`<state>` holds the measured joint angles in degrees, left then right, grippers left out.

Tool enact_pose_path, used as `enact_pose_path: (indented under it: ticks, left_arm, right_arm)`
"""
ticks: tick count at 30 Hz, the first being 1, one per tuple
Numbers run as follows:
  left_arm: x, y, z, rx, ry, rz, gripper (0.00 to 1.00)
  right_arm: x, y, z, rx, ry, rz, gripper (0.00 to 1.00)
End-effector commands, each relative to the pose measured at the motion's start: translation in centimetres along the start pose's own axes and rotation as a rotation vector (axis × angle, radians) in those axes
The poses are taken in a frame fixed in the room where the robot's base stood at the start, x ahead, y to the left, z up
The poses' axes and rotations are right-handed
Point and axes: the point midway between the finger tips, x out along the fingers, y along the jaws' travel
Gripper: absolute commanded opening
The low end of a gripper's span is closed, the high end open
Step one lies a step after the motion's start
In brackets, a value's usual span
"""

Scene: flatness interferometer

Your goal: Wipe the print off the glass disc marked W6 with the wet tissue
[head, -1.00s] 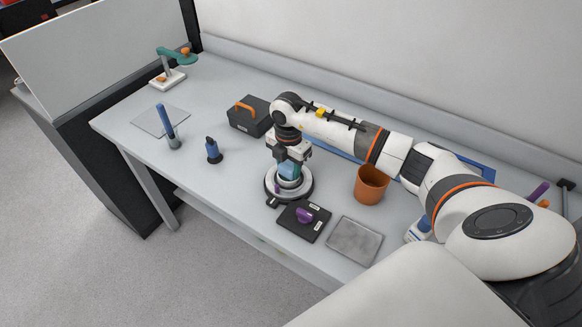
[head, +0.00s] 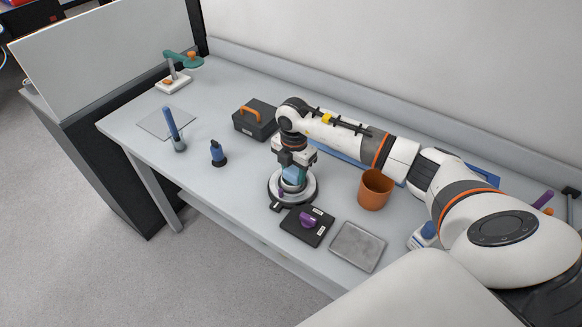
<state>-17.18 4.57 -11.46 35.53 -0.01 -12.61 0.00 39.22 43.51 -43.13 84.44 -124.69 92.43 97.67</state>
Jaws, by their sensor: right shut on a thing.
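My right gripper (head: 294,168) is shut on a light blue-green tissue (head: 294,175). It holds the tissue down at a round stage with a pale ring and dark base (head: 292,188). The gripper and tissue hide most of what lies on the stage, so I cannot make out a glass disc, its W6 mark or the print. The tissue seems to touch the top of the stage, but exact contact is hard to tell. My left gripper is not in view.
A black plate with a purple knob (head: 307,221) and a grey square plate (head: 357,246) lie in front. An orange-brown cup (head: 375,189) stands right.

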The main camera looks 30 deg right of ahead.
Motion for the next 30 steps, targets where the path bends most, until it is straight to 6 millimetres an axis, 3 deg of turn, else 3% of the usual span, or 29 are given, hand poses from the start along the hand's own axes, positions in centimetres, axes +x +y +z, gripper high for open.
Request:
enact_pose_path:
  ticks: [10,30]
  left_arm:
    - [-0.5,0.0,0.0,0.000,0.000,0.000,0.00]
    - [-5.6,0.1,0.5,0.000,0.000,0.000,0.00]
  right_arm:
    - [-0.7,-0.1,0.0,0.000,0.000,-0.001,0.21]
    - [-7.4,0.0,0.0,0.000,0.000,0.000,0.21]
